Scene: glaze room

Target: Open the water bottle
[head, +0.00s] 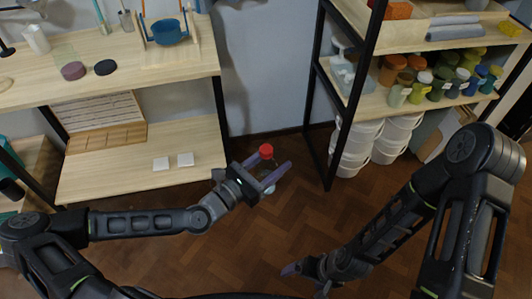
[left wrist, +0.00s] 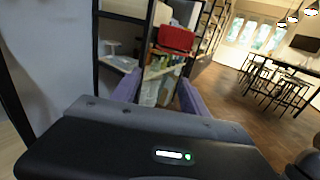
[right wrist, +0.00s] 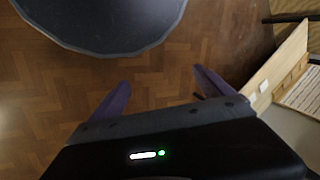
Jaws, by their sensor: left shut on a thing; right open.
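The water bottle has a red cap (head: 266,151) and a clear, pale body that shows only in part below the fingers. My left gripper (head: 274,176) is shut on the bottle's body and holds it upright in the air over the floor, in front of the shelves. In the left wrist view the red cap (left wrist: 176,39) sits on top, above the purple fingers. My right gripper (head: 304,279) is low at the bottom middle, well below and apart from the bottle. In the right wrist view its fingers (right wrist: 162,82) are apart with nothing between them.
A wooden shelf unit (head: 130,72) with pottery items stands at the left. A black-framed rack (head: 420,101) with several glaze jars stands at the right, white buckets (head: 352,150) below it. The wood floor (head: 245,245) between my arms is clear.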

